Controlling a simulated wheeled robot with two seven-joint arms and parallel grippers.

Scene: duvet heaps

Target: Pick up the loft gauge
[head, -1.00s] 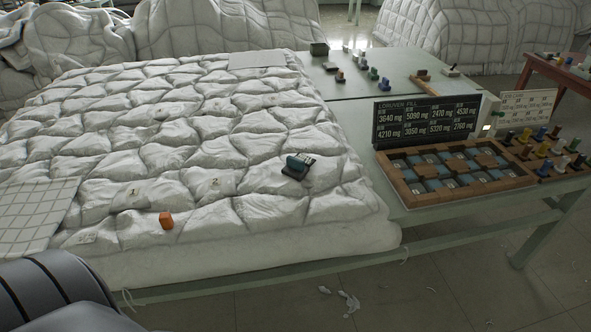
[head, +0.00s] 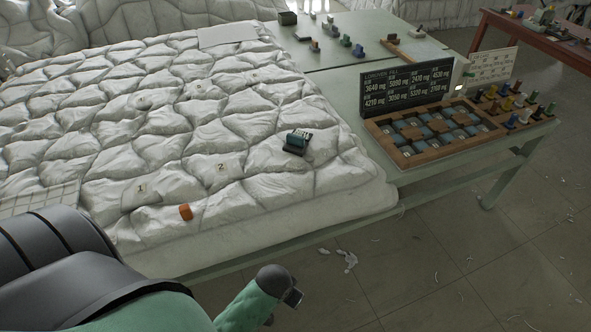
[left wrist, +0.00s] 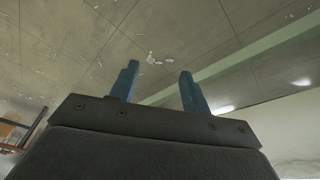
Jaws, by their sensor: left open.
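A small teal and dark block-like device (head: 297,141), which I take to be the loft gauge, sits on the white quilted duvet (head: 225,120) near its right side. It lies slightly tilted on the padding, with a pale label on its top. My left gripper (left wrist: 158,75) shows in the left wrist view with its two blue fingers apart and nothing between them. In the head view my left arm reaches in at the bottom left, in front of the duvet's near edge and well short of the device. My right gripper is not seen.
Right of the duvet, a wooden tray (head: 420,151) with blue compartments stands before a black number board (head: 408,90). Several coloured pegs (head: 515,105) stand beyond it. The floor (head: 440,260) in front is clear apart from scraps.

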